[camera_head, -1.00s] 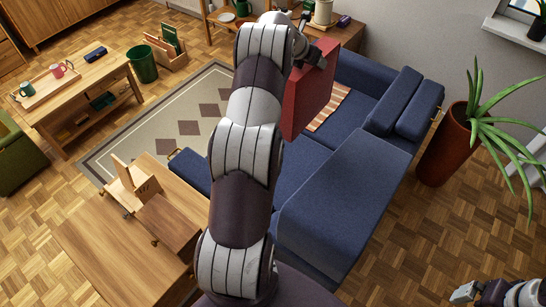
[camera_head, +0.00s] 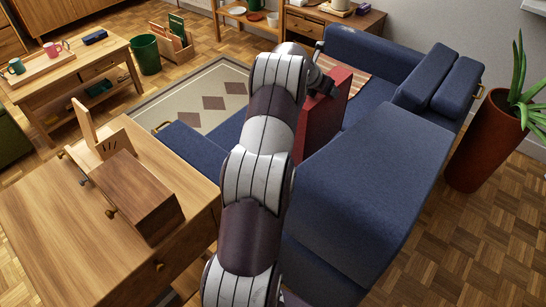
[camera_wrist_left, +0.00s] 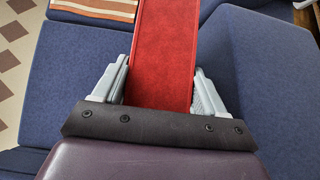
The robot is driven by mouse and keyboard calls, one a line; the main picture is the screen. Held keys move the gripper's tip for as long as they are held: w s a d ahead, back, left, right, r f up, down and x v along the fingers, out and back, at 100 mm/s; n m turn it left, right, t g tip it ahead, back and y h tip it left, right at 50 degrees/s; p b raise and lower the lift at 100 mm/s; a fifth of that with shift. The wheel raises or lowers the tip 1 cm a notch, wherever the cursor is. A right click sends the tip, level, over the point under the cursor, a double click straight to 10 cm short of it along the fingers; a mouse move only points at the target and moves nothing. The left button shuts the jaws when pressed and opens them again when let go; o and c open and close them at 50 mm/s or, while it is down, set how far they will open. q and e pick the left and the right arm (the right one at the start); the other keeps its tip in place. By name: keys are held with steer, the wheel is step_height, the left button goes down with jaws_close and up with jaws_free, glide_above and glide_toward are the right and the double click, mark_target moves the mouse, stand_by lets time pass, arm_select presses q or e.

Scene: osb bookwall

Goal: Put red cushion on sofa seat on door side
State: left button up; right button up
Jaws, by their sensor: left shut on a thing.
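The red cushion (camera_head: 323,122) stands on edge over the blue sofa (camera_head: 365,185), partly hidden behind my left arm. My left gripper (camera_head: 322,84) is shut on its upper edge. In the left wrist view the cushion (camera_wrist_left: 163,55) lies between the two grey fingers, with blue upholstery on both sides. The bare blue sofa seat (camera_head: 367,101) shows to the right of the cushion. I cannot tell whether the cushion touches the seat. No door shows. My right gripper is not in view.
A striped cloth (camera_head: 356,82) lies on the sofa behind the cushion. A wooden desk (camera_head: 60,225) with a small wooden box (camera_head: 137,197) stands at left. A potted plant (camera_head: 485,140) stands at right. A patterned rug (camera_head: 190,90) lies beyond the desk.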

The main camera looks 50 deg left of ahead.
mark_target(307, 107)
arm_select(q)
step_height(307, 107, down, 11)
steer(key=b, duration=0.4)
steer(key=shift+b, duration=0.35)
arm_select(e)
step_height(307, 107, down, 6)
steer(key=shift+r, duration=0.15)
arm_select(q)
steer(key=shift+r, duration=0.1)
steer(key=o, duration=1.7)
steer(key=p+v, duration=0.1)
steer(key=v, duration=1.1)
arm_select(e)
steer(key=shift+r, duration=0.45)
